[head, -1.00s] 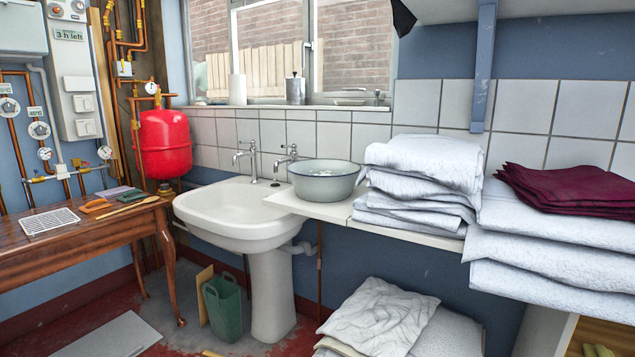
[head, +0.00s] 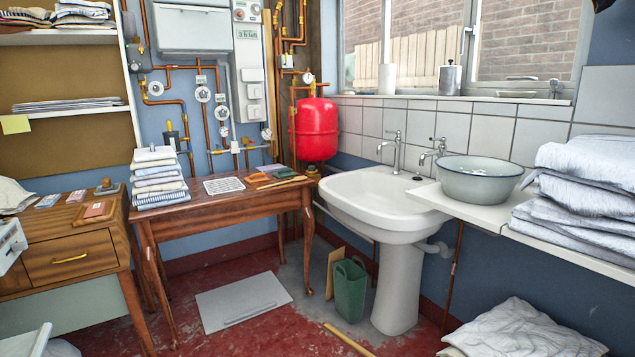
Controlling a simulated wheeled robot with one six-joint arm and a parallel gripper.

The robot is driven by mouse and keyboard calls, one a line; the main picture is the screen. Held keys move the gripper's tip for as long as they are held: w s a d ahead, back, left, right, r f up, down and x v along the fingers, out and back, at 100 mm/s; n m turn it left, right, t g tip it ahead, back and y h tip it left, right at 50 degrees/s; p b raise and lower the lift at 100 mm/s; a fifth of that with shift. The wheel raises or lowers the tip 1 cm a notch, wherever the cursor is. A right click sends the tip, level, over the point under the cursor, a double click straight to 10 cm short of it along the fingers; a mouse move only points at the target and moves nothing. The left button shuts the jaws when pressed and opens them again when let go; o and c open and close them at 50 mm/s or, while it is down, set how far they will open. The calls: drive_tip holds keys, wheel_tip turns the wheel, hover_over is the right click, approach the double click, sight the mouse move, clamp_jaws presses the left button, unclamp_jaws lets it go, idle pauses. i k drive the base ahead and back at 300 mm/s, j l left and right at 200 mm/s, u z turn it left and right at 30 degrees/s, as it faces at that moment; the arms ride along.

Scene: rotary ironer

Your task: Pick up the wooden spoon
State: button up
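A long thin tan wooden item, which looks like the wooden spoon (head: 281,183), lies flat near the right end of the wooden table (head: 190,215). It is small in view, and its bowl end cannot be made out clearly. An orange-handled item (head: 257,177) and a dark green item (head: 284,171) lie close behind it. My gripper is not in view.
A white rack (head: 223,186) and folded cloths (head: 158,180) share the table. A sink (head: 383,200) stands to its right, with a green bin (head: 350,289) below. A grey board (head: 243,303) and a tan stick (head: 348,338) lie on the red floor.

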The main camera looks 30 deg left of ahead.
sight(283, 183)
drive_tip(key=i+j+u, duration=0.15)
drive_tip(key=i+j, duration=1.2)
drive_tip(key=j, duration=0.15)
drive_tip(key=i+j+u, duration=0.1)
drive_tip(key=i+j, duration=1.2)
drive_tip(key=i, duration=0.15)
